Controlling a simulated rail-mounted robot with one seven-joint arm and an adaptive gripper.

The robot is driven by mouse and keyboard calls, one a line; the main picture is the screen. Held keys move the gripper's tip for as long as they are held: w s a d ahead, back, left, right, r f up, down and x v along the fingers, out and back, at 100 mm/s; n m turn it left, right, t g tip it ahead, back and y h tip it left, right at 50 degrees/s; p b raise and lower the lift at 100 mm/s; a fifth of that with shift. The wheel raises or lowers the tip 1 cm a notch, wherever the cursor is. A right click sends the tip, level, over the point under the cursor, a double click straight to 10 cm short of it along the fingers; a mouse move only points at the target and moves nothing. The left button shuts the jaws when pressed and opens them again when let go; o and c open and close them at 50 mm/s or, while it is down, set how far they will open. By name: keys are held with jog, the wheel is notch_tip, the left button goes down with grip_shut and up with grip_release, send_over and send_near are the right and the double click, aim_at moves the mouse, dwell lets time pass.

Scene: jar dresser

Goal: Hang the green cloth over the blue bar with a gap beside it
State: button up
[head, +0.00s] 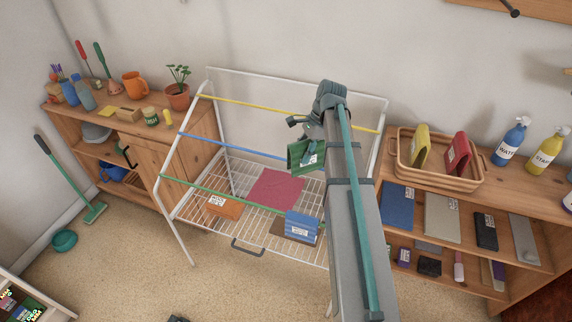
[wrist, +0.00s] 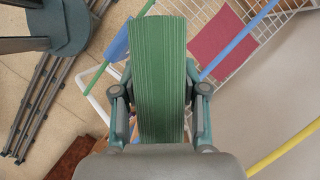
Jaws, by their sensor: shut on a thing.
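The green cloth (head: 299,157) is folded and held in my gripper (head: 313,146), near the right part of the blue bar (head: 222,146) of the white drying rack. In the wrist view the ridged green cloth (wrist: 159,62) stands between the two fingers of my gripper (wrist: 160,92), which is shut on it. The blue bar (wrist: 236,41) runs diagonally and passes out of sight behind the cloth. I cannot tell whether the cloth touches the bar. My arm hides the bar's right end in the head view.
The rack also has a yellow bar (head: 240,104) at the back and a green bar (head: 215,190) in front. Its lower shelf holds a magenta cloth (head: 276,190), an orange item (head: 224,207) and a blue item (head: 301,225). Wooden shelves (head: 505,201) flank the rack.

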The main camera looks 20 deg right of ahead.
jog(key=w+d+f+m+t+b, duration=0.1)
jog(key=w+d+m, duration=0.1)
jog(key=w+d+f+m+t+b, duration=0.1)
jog(key=w+d+f+m+b, duration=0.1)
jog(key=m, duration=0.1)
jog(key=w+d+f+m+t+h+b, duration=0.1)
jog(key=w+d+m, duration=0.1)
jog(key=m, duration=0.1)
jog(key=shift+f+b, duration=0.3)
jog(key=shift+f, duration=0.1)
notch_tip(320, 180, down, 12)
jog(key=b, duration=0.3)
jog(key=shift+r, duration=0.2)
dwell(0.5)
jog(key=o, duration=1)
jog(key=shift+c, duration=0.2)
jog(key=shift+r, duration=0.1)
